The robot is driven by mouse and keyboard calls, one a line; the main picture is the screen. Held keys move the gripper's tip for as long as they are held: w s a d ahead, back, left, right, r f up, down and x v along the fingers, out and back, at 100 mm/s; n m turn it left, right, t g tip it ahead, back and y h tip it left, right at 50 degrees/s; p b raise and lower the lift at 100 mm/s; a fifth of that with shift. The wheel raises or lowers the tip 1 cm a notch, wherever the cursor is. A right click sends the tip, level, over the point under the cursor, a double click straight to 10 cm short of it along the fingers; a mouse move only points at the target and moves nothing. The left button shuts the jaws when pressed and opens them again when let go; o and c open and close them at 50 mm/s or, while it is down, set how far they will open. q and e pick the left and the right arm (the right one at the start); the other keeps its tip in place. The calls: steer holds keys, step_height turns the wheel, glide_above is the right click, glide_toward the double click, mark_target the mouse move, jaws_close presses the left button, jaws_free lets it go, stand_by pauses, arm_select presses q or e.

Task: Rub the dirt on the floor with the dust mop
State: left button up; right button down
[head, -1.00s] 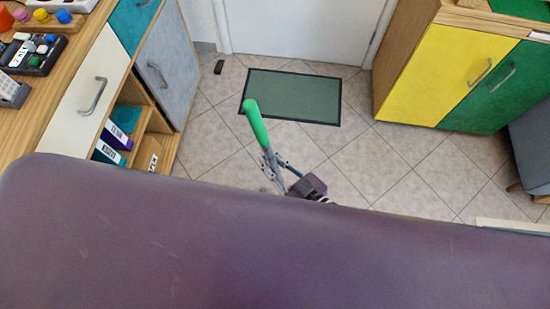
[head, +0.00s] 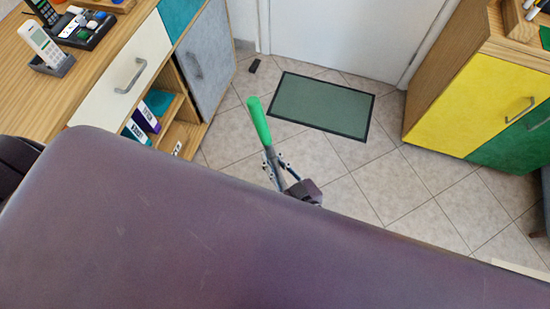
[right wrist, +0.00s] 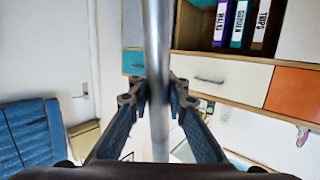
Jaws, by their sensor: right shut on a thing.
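The dust mop shows as a long handle with a green grip (head: 258,120) and a grey metal pole. My right gripper (head: 274,167) is shut on the pole just below the green grip. In the right wrist view the grey pole (right wrist: 157,35) runs straight up between the two dark fingers (right wrist: 159,92), which close on it from both sides. The mop's head is hidden in the head view behind a large purple surface. No dirt shows on the visible tiled floor (head: 400,180). My left gripper is not in view.
A green doormat (head: 322,104) lies before the white door (head: 345,40). A desk with drawers and a shelf (head: 122,88) stands at left; a yellow and green cabinet (head: 465,115) stands at right. A small black object (head: 254,66) lies near the door. Tiles between are clear.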

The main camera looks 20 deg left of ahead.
steer(key=a, duration=0.7)
steer(key=shift+s+r+b, duration=0.15)
steer(key=shift+b, duration=0.15)
stand_by(0.4)
step_height(320, 180, up, 6)
steer(key=p, duration=0.5)
steer(key=shift+p, duration=0.4)
